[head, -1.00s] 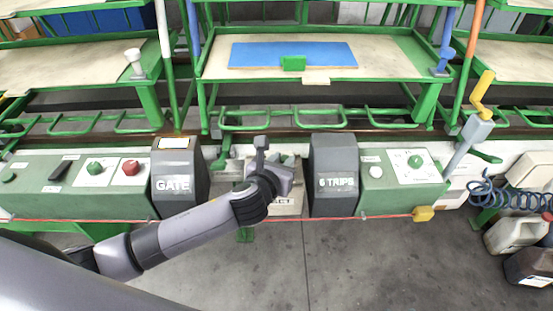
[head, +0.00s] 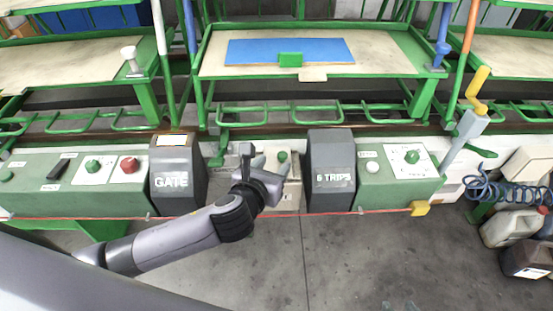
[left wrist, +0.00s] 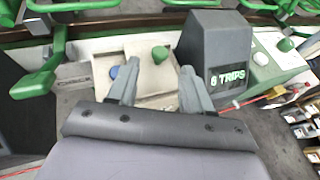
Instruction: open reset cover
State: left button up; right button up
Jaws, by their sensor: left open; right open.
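My left gripper (head: 265,165) is over the middle control panel, between the GATE box and the 6 TRIPS box. In the left wrist view its fingers (left wrist: 159,84) are apart with nothing between them. Past the fingertips a pale panel (left wrist: 147,70) carries a green knob (left wrist: 160,54), and a blue button (left wrist: 113,72) shows beside the left finger. The green knob also shows in the head view (head: 282,156). No part is clearly labelled as the reset cover, so I cannot tell which piece it is.
The dark GATE box (head: 178,173) stands left and the 6 TRIPS box (head: 331,172) stands close on the right. A red cord (head: 300,214) runs along the panel front. Green panels with buttons (head: 405,163) lie to both sides. Green rails and a tray (head: 215,50) are behind.

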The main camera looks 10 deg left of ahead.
pick_arm(q)
jog(key=shift+v, duration=0.95)
jog(key=s+f+n+g+h, duration=0.25)
jog(key=s+f+n, duration=0.6)
jog(key=n, duration=0.85)
jog(key=s+a+f+n+y, duration=0.1)
jog(key=s+a+f+n, duration=0.2)
jog(key=n, duration=0.6)
jog(key=s+a+f+n+y, duration=0.1)
jog(key=s+a+f+n, duration=0.2)
jog(key=n, duration=0.6)
jog(key=s+a, duration=0.2)
jog(key=s, duration=0.1)
jog(key=shift+s+f, duration=0.15)
jog(key=shift+s, duration=0.25)
